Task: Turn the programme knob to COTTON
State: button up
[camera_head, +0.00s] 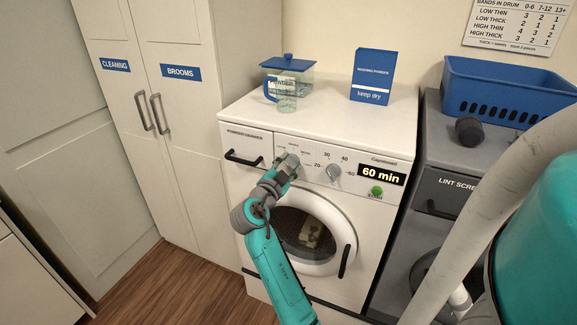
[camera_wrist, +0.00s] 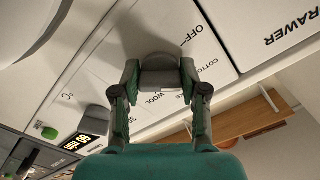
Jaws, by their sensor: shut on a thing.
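The white washing machine (camera_head: 300,125) stands in the middle of the head view, with its control panel facing me. The grey programme knob (camera_wrist: 160,74) shows between my fingers in the wrist view, with OFF, COTTON and WOOL printed around it. My gripper (camera_head: 289,163) is shut on this knob at the panel's left part, and it also shows in the wrist view (camera_wrist: 160,82). In the head view my gripper mostly hides the knob. I cannot make out which mark the knob points at.
A second dial (camera_head: 333,172) marked 20 to 60, a "60 min" display (camera_head: 381,175) and a green button (camera_head: 377,191) are to the right. A drawer handle (camera_head: 243,158) is to the left. The round door (camera_head: 345,235) lies below. A blue box (camera_head: 373,75) and lidded container stand on top.

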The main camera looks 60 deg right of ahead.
dwell(0.4)
jog(key=o, duration=1.2)
jog(key=shift+c, duration=0.2)
jog(key=shift+a, duration=0.1)
jog(key=s+a, duration=0.1)
jog(key=a, duration=1.1)
